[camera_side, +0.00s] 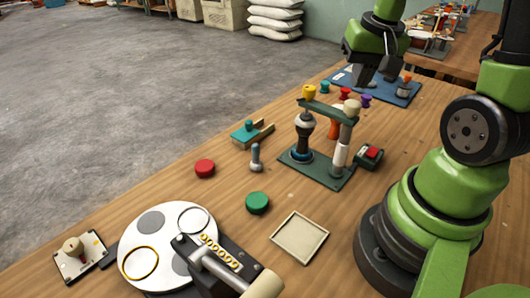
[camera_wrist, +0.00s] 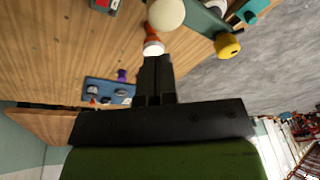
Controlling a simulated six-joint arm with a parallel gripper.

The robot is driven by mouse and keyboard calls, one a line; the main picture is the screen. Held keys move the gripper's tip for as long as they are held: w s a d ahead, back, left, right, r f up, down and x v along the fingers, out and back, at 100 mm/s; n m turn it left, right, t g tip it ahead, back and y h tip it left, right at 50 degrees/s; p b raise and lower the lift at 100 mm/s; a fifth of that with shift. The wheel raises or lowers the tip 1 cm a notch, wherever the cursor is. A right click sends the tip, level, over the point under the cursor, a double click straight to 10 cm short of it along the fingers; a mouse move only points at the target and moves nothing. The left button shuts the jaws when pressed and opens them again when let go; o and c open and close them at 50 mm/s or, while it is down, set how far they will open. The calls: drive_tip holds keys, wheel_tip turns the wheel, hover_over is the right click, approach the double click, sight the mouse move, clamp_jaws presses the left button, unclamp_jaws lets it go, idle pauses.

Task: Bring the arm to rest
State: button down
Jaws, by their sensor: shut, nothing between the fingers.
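My gripper (camera_side: 364,84) is at the back right of the bench in the side view. Its fingers are shut and empty, and they appear in front of a blue mat (camera_side: 401,97). I cannot tell the height of the fingertips above the bench. In the wrist view the dark closed fingers (camera_wrist: 155,66) point towards an orange and white piece (camera_wrist: 153,46). No object is held.
A red-button box (camera_side: 373,152), square tray (camera_side: 300,239) and round white plate (camera_side: 135,228) are nearer.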

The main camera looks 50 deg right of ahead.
drive_tip(key=s+a+r+n+t+y, duration=0.1)
drive_tip(key=s+a+r+n+t, duration=0.1)
drive_tip(key=a+r, duration=0.3)
drive_tip(key=s+a+r+n+t+y, duration=0.2)
drive_tip(key=a+r, duration=0.3)
drive_tip(key=a, duration=0.6)
drive_tip(key=shift+s+r+n+t, duration=0.3)
drive_tip(key=shift+s+n+t, duration=0.1)
drive_tip(key=shift+s+n, duration=0.35)
